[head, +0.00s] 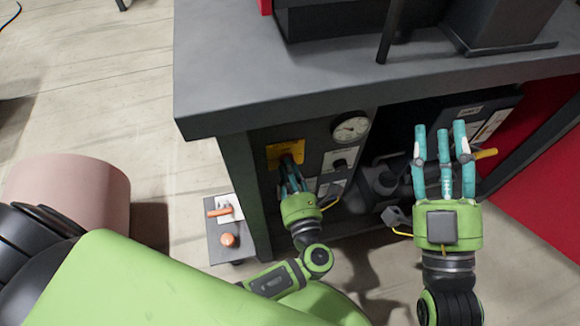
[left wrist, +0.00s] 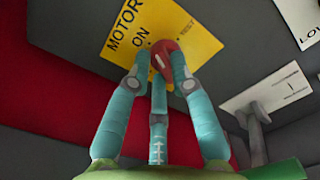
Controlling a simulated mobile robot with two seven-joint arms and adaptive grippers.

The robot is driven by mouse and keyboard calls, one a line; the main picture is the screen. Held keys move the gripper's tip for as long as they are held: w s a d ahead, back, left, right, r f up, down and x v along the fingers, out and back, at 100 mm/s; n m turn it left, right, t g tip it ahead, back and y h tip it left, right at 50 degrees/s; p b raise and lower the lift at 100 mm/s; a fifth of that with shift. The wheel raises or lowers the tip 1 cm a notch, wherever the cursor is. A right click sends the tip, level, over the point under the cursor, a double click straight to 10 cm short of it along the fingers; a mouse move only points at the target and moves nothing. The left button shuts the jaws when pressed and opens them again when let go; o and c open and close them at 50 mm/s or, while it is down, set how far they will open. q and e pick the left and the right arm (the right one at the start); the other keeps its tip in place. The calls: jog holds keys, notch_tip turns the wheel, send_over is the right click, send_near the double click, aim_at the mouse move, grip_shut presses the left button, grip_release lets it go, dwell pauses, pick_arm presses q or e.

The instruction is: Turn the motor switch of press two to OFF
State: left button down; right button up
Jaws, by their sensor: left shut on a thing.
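The motor switch is a red knob (left wrist: 165,58) on a yellow plate (left wrist: 180,30) in the left wrist view. The plate reads MOTOR and ON; another word at its right is too small to read surely. The yellow plate also shows in the head view (head: 284,153) on the dark front panel under the bench top. My left gripper (head: 290,168) is at the plate, with its fingers shut on the red knob; the fingers hide part of it. My right gripper (head: 443,140) is open and empty, in front of the bench to the right.
A round gauge (head: 350,127) sits right of the yellow plate. A white-plated lever (left wrist: 262,105) is right of the knob. A small box with an orange handle and knob (head: 227,240) stands out at the left. A red panel (head: 535,165) is at the right.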

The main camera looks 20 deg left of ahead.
pick_arm(q)
jog(key=shift+n, duration=0.7)
pick_arm(e)
jog(key=shift+w+d+f+m+g+h, duration=0.15)
jog(key=shift+w+f+g+h, duration=0.2)
jog(key=shift+f, duration=0.35)
jog(key=shift+w+d+f+m+g+h, duration=0.15)
jog(key=shift+w+f+g+h, duration=0.15)
jog(key=shift+f, duration=0.35)
pick_arm(q)
jog(key=c, duration=1.1)
grip_release()
jog(key=v, duration=1.2)
